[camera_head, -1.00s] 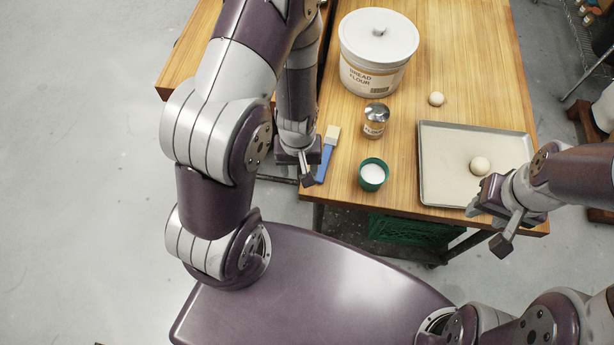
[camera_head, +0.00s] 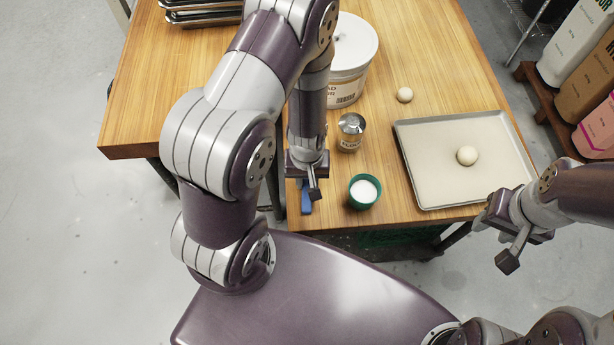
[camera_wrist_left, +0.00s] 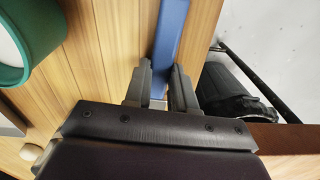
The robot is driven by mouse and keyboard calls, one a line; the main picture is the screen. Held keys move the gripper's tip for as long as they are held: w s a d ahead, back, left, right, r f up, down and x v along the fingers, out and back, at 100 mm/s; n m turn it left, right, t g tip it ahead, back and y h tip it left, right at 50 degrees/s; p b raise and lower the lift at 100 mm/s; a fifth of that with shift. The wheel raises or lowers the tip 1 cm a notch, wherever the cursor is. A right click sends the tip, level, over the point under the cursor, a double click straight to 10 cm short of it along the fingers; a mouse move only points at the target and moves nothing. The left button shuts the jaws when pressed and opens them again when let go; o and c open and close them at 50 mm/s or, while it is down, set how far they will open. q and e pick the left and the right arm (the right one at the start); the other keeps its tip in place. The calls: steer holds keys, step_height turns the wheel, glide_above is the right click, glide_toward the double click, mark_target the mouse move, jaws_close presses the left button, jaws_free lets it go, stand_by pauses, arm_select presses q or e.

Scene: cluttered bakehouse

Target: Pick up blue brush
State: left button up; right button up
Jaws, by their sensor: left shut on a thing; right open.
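The blue brush (camera_head: 306,205) is near the table's front edge, beneath my left gripper (camera_head: 313,188), which hides most of it. In the left wrist view its blue handle (camera_wrist_left: 171,35) runs up from between the two dark fingers. There my left gripper (camera_wrist_left: 161,92) is shut on the handle. I cannot tell whether the brush still touches the wood. The pale bristle end is hidden. My right gripper (camera_head: 502,238) is open and empty, off the table's front right edge.
A green cup (camera_head: 363,192) stands just right of the brush. A metal-topped jar (camera_head: 351,131), a flour tub (camera_head: 348,80) and a dough ball (camera_head: 404,95) stand behind.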

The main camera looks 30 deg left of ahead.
mark_target(308, 184)
arm_select(q)
steer(key=shift+d, duration=0.2)
step_height(308, 184, up, 10)
steer(key=p, duration=0.7)
stand_by(1.1)
